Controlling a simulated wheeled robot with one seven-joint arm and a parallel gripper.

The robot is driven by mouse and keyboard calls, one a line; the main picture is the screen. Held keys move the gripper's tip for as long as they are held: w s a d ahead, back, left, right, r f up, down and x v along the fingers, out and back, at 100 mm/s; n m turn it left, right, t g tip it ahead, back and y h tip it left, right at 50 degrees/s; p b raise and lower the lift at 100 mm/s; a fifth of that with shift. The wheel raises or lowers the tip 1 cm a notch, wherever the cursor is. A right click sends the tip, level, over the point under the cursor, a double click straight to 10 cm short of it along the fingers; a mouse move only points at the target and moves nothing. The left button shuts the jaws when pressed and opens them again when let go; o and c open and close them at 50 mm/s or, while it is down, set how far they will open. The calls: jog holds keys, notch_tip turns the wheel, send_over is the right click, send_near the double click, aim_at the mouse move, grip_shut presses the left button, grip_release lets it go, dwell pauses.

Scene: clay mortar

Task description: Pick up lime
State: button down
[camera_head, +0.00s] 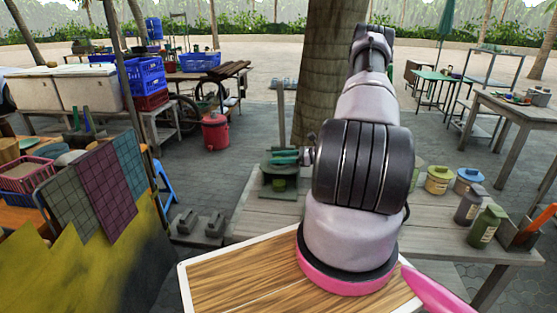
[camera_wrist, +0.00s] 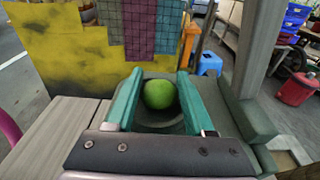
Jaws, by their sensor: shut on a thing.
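The lime (camera_wrist: 158,94) is a round bright green fruit in the middle of the wrist view. My gripper (camera_wrist: 158,88) has teal fingers on both sides of it and is shut on it. A dark grey-green round mortar (camera_wrist: 160,121) shows around and below the lime. I cannot tell whether the lime still touches it.
Lidded pots (camera_head: 439,180) and bottles (camera_head: 486,226) stand at the table's right. A wooden board (camera_head: 225,280) with a white rim lies in front. Tile panels (camera_head: 100,190) and a yellow sheet (camera_head: 85,255) stand left. A tree trunk (camera_head: 330,70) rises behind.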

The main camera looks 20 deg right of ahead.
notch_tip(320, 180, up, 10)
dwell(0.6)
